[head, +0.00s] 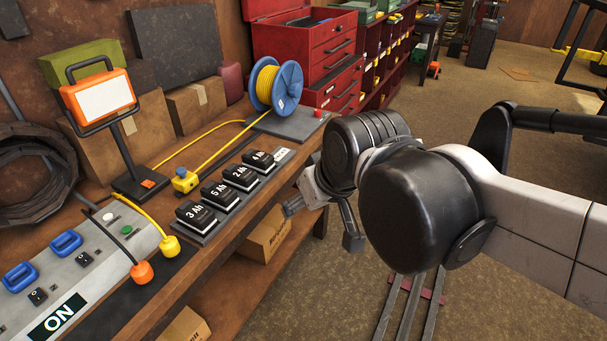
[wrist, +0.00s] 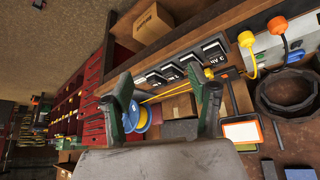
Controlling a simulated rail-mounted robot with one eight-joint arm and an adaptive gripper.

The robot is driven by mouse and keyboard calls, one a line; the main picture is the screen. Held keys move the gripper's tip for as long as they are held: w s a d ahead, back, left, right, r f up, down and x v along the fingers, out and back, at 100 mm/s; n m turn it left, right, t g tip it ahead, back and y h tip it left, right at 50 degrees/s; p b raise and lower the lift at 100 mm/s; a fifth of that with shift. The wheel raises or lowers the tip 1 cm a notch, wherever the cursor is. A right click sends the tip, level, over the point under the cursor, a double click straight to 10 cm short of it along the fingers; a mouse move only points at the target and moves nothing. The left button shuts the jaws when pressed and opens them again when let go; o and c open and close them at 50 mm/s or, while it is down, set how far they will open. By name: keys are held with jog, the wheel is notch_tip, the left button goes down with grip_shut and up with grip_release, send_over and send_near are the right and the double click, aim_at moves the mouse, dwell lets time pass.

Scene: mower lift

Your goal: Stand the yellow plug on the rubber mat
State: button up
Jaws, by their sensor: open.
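The yellow plug (head: 170,246) is at the front of the bench with a yellow cord rising from its top. It looks upright, on or at the far end of the black rubber mat (head: 105,318); I cannot tell whether its whole base rests on it. An orange plug (head: 141,272) with a dark cord stands beside it. In the wrist view the yellow plug (wrist: 246,39) is at the upper right, beyond the fingers. My gripper (head: 322,226) is open and empty, off the bench's front edge, well right of the plug. Its spread fingers (wrist: 168,95) show in the wrist view.
A grey power panel (head: 75,270), a work lamp (head: 100,97), a yellow-blue connector (head: 185,181) and a cable reel (head: 276,85) are on the bench. The floor at right is open.

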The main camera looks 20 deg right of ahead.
jog(key=s+d+f+m+h, duration=0.1)
jog(key=s+d+m, duration=0.1)
jog(key=s+d, duration=0.2)
jog(key=shift+s+t, duration=0.2)
jog(key=shift+t, duration=0.1)
jog(key=shift+f, duration=0.2)
jog(key=shift+o, duration=0.4)
dwell(0.4)
